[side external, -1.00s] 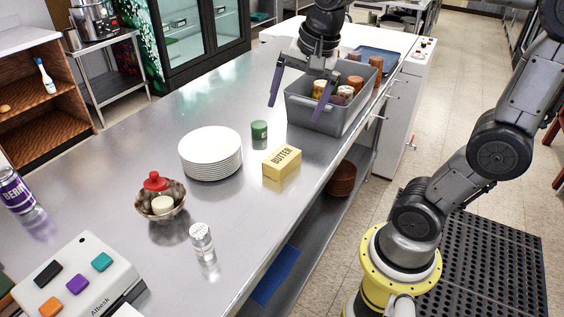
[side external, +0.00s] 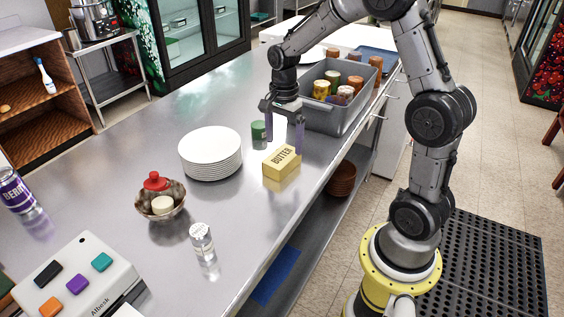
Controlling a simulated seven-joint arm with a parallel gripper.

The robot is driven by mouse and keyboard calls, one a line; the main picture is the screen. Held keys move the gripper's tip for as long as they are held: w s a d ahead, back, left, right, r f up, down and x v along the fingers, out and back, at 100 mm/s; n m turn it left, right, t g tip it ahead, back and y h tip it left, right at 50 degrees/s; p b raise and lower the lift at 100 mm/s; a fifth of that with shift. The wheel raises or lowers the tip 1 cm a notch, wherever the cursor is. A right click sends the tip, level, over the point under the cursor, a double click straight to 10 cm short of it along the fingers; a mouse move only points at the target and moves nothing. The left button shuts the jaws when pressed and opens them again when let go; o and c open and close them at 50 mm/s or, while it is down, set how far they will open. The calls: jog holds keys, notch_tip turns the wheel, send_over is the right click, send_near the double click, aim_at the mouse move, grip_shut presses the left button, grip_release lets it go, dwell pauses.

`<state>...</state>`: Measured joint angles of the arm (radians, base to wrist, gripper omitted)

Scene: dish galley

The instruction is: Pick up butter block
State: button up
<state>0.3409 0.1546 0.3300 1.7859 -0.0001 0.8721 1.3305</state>
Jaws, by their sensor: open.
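The butter block (side external: 282,163) is a yellow box marked BUTTER, lying on the steel counter (side external: 232,240) right of the plate stack. My gripper (side external: 284,146) points down just behind and above the butter block. One finger is near the green-lidded jar, and the other is by the block's far right end. I cannot tell whether a finger touches the block.
A green jar (side external: 258,131) stands close to my left finger. White plates (side external: 210,153) are stacked to the left. A grey bin (side external: 345,117) of jars is behind. A bowl (side external: 161,202) and a shaker (side external: 201,239) stand nearer the camera. Counter in front of the block is clear.

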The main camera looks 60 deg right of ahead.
aim_at(282, 156)
jog(key=shift+w+a+f, duration=0.1)
jog(key=shift+a+f, duration=0.1)
jog(key=shift+f, duration=1.4)
jog(key=shift+a+f, duration=0.15)
jog(key=shift+f, duration=1.45)
jog(key=shift+r, duration=0.1)
jog(key=c, duration=1.5)
jog(key=shift+c, duration=0.2)
